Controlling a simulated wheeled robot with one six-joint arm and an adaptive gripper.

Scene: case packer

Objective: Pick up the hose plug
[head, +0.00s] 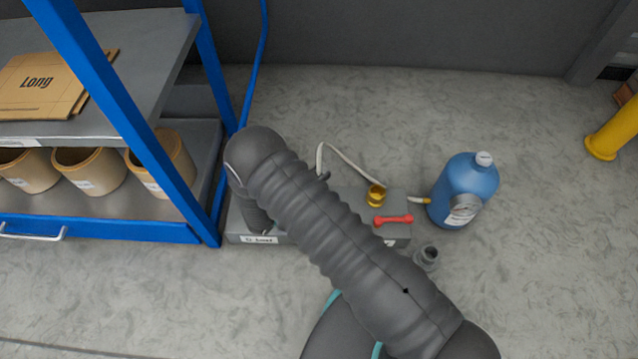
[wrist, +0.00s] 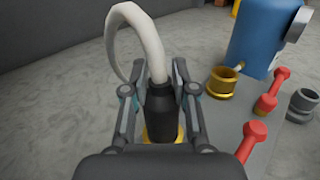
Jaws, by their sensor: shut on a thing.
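The hose plug (wrist: 162,112) is a black cylinder with a white hose (wrist: 150,35) rising from its top and looping left. My gripper (wrist: 158,75) is shut on it, one finger on each side, in the wrist view. A brass ring (wrist: 149,135) shows just below the plug; I cannot tell whether the plug is seated in it or above it.
A second brass fitting (head: 376,195) and a red handle (head: 393,219) are on the grey block (head: 345,196). A blue jug (head: 465,190) and a grey fitting (head: 427,257) stand right of it. A blue-framed shelf (head: 218,190) is at left. Floor is clear in front.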

